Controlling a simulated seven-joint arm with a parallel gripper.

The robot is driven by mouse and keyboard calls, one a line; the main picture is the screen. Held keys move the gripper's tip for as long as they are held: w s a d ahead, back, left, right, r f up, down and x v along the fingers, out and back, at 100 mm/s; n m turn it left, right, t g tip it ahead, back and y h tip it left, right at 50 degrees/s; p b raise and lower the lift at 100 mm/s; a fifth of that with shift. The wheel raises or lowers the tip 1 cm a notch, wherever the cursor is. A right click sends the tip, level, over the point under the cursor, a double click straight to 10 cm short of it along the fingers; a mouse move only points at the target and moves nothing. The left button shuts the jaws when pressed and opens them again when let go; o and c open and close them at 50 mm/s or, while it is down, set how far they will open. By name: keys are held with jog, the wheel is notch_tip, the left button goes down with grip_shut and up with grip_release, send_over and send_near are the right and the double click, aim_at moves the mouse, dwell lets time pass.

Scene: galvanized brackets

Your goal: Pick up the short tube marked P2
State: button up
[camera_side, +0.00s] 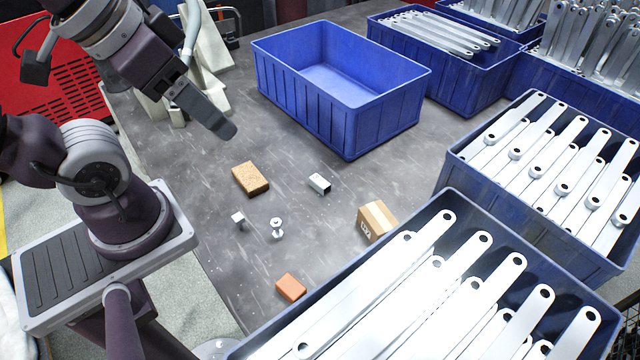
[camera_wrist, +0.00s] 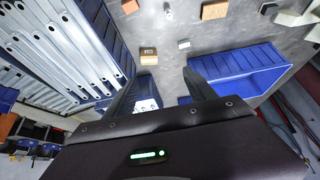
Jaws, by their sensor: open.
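A short square tube (camera_side: 319,185) with a dark open end lies on the grey table in the side view, in front of the empty blue bin. It also shows in the wrist view (camera_wrist: 184,44). No P2 mark is legible on it. A smaller silver piece (camera_side: 238,218) lies nearer my arm; I cannot tell whether it is a tube. My gripper (camera_side: 224,128) is above the table, up and left of the square tube in the side view. In the wrist view its two fingers (camera_wrist: 160,74) are apart with nothing held between them.
A brown block (camera_side: 250,179), a silver flanged piece (camera_side: 277,230), a cardboard box (camera_side: 376,221) and an orange block (camera_side: 291,287) lie around the tube. An empty blue bin (camera_side: 390,110) stands behind. Bins of metal brackets (camera_side: 450,200) line the right. Bare table separates the small things.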

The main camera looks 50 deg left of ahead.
jog(key=shift+o, duration=1.1)
